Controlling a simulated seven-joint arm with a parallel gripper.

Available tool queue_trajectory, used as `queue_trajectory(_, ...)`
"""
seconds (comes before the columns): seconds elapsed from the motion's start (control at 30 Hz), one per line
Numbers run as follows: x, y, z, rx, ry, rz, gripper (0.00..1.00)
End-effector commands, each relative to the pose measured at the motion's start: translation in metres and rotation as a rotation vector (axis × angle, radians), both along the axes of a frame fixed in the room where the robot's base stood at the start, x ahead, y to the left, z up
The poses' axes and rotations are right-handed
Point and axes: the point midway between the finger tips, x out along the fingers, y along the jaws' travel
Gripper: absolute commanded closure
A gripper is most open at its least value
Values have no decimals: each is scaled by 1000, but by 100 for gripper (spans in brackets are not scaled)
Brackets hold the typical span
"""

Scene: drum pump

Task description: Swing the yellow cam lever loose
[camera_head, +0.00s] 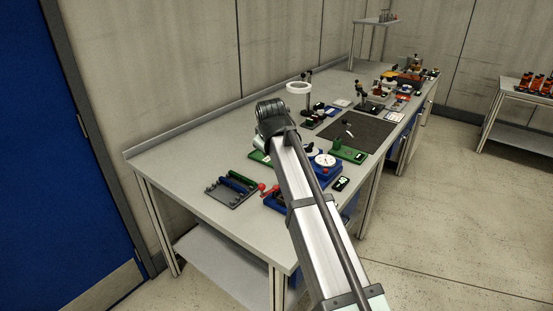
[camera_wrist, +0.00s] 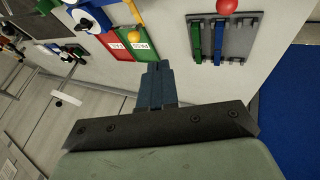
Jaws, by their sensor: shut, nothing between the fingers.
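A yellow lever (camera_wrist: 132,12) with a round yellow knob (camera_wrist: 134,36) at its end shows at the top of the wrist view. Its knob overlaps the green tray in the picture, and its upper end is cut off by the frame edge. My gripper (camera_wrist: 159,68) is shut and empty, its dark blue fingers together just below the knob in the picture. I cannot tell the depth between them, but I see no clear contact. In the head view my arm covers this part of the bench, and I cannot make out the lever or my fingertips there.
A red labelled tray (camera_wrist: 116,46) and a green one (camera_wrist: 147,47) lie beside the knob. A grey rack (camera_wrist: 238,38) holds blue and green bars, with a red ball (camera_wrist: 226,6) above. The bench (camera_head: 165,165) is clear at its left end; a dial gauge (camera_head: 325,160) stands beside my arm.

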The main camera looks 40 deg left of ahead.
Motion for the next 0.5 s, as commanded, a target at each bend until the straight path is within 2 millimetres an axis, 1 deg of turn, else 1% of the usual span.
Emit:
queue_trajectory(0.33,0,0,0,0,-1,1,100)
queue_trajectory(0.5,4,4,-8,0,0,0,100)
